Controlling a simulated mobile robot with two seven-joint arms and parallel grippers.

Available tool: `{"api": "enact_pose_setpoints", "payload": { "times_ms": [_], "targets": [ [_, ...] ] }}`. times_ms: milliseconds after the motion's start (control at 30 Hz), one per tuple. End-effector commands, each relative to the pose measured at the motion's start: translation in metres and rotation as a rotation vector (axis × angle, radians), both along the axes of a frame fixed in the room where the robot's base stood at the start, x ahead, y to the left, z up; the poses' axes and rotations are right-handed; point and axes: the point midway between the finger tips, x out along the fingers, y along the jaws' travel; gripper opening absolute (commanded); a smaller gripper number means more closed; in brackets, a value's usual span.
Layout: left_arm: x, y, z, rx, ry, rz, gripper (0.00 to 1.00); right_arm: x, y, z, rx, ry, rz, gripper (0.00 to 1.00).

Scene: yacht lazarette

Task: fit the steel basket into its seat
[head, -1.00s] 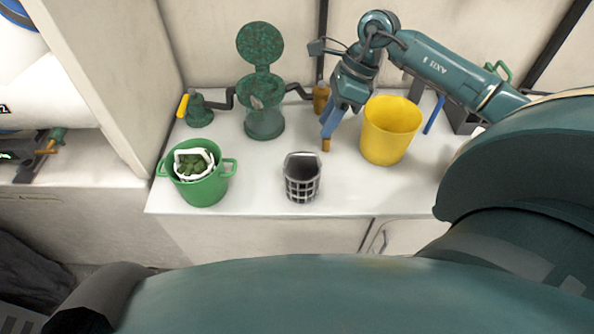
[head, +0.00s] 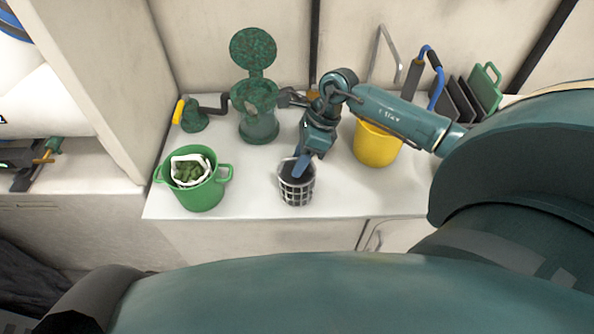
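The steel basket (head: 297,192), a grey mesh cup, stands upright on the white counter near its front edge. A green strainer housing (head: 259,128) with its round lid raised stands behind it to the left; it looks like the seat, and its inside is hard to see. My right gripper (head: 301,167) points down at the basket, its blue fingers overlapping the rim and opening. I cannot tell whether they touch it or how far apart they are. My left gripper is not in view.
A green bucket (head: 221,179) with a white-edged container of green stuff stands left of the basket. A yellow bucket (head: 374,148) stands right, partly behind my arm. A yellow-handled green fitting (head: 193,120) is at back left. Dark panels (head: 462,100) stand at back right.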

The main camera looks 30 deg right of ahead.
Motion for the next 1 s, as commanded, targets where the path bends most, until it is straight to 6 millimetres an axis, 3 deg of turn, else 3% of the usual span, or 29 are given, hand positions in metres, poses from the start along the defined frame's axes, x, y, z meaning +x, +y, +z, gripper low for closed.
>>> {"api": "enact_pose_setpoints", "payload": {
  "times_ms": [433,1000],
  "targets": [
    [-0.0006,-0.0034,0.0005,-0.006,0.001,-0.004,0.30,0.0000,-0.0002,0.0005,0.000,0.000,0.000,0.00],
    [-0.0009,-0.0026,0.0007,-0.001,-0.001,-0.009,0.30,0.0003,-0.0002,0.0013,0.002,-0.001,0.000,0.00]
  ]
}}
